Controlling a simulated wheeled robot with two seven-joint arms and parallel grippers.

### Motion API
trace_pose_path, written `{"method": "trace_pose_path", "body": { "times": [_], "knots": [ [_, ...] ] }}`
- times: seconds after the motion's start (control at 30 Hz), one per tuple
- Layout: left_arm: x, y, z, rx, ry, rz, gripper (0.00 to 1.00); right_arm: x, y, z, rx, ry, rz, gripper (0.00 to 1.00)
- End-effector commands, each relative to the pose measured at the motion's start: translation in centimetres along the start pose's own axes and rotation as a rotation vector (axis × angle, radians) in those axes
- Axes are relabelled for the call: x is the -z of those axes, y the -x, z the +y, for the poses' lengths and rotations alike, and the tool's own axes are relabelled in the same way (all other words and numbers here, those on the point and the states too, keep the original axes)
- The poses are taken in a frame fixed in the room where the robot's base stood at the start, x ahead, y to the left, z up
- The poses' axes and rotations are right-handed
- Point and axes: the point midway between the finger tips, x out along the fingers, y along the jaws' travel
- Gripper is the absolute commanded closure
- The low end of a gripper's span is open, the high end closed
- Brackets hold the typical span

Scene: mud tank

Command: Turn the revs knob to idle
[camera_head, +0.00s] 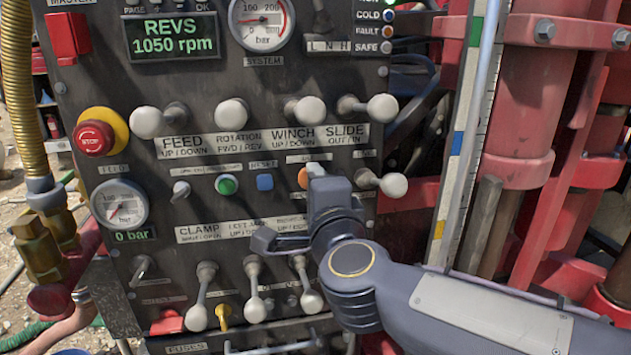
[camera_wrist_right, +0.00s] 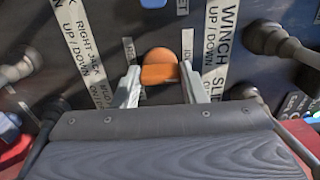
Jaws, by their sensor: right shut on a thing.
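The revs knob is an orange round knob with a raised grip bar (camera_wrist_right: 160,73), seen between my fingers in the right wrist view. In the head view only its orange left edge (camera_head: 302,178) shows beside my fingers. My right gripper (camera_head: 315,172) is at the panel, shut on the knob, with one pale finger on each side in the wrist view (camera_wrist_right: 161,80). The knob's pointer and position labels are too small or hidden to read. The green display (camera_head: 173,37) reads REVS 1050 rpm. My left gripper is not in view.
White-knobbed levers (camera_head: 231,112) stand above the knob, and another (camera_head: 392,184) sits close to its right. A blue button (camera_head: 265,182) and a green button (camera_head: 226,185) lie to its left. A red stop button (camera_head: 93,138) is at far left. More levers (camera_head: 254,305) project below.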

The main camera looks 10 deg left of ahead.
Motion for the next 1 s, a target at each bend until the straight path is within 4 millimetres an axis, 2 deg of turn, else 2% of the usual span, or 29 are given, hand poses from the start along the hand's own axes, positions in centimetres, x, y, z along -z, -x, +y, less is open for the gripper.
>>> {"method": "trace_pose_path", "body": {
  "times": [0.47,0.5,0.67,1.0],
  "knots": [
    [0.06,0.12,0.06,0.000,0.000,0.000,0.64,-0.03,0.00,0.13,-0.002,0.022,0.000,0.85],
    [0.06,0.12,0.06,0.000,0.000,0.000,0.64,-0.03,0.00,0.13,-0.002,0.022,-0.001,0.61],
    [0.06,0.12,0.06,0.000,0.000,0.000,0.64,-0.02,0.00,0.10,-0.001,0.021,0.000,0.40],
    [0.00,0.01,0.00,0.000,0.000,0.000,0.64,-0.02,0.44,0.05,0.001,0.019,0.000,0.40]
  ]
}}
